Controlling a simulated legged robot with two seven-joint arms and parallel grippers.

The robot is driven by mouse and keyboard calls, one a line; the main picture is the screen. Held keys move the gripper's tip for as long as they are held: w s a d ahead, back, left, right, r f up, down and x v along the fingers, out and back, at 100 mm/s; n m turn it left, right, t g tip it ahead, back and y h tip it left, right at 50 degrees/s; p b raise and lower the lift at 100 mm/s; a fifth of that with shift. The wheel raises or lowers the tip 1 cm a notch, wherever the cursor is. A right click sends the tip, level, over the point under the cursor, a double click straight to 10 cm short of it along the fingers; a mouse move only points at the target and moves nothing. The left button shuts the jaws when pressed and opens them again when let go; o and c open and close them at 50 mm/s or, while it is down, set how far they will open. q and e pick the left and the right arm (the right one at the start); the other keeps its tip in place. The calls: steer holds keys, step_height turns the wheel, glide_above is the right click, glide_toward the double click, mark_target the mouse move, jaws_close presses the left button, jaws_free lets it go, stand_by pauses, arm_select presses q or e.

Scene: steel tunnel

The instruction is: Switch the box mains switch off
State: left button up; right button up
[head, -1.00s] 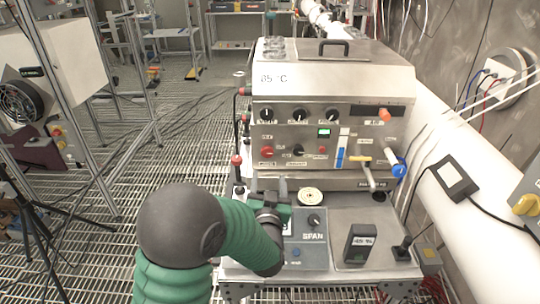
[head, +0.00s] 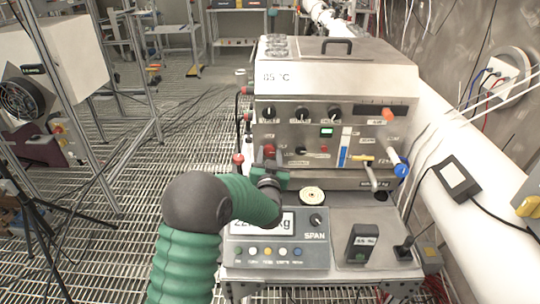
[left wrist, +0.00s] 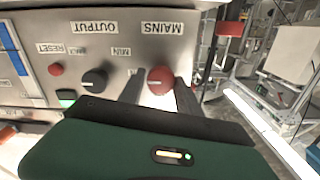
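The steel box (head: 300,80) stands ahead of me with knobs, buttons and a small green display on its front. In the left wrist view, which is upside down, the red mains switch (left wrist: 160,79) is a round knob beside the MAINS label (left wrist: 162,28). My right gripper is out of view.
A scale (head: 275,255) marked SPAN sits below my left gripper. A black OUTPUT knob (left wrist: 95,80) and a red RESET button (left wrist: 56,69) are beside the mains switch. A yellow-handled valve (head: 368,170) is at the box's right, and a white pipe (head: 465,215) runs alongside.

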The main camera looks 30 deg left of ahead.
arm_select(q)
steer(key=shift+a, duration=0.15)
steer(key=c, duration=0.5)
jaws_close()
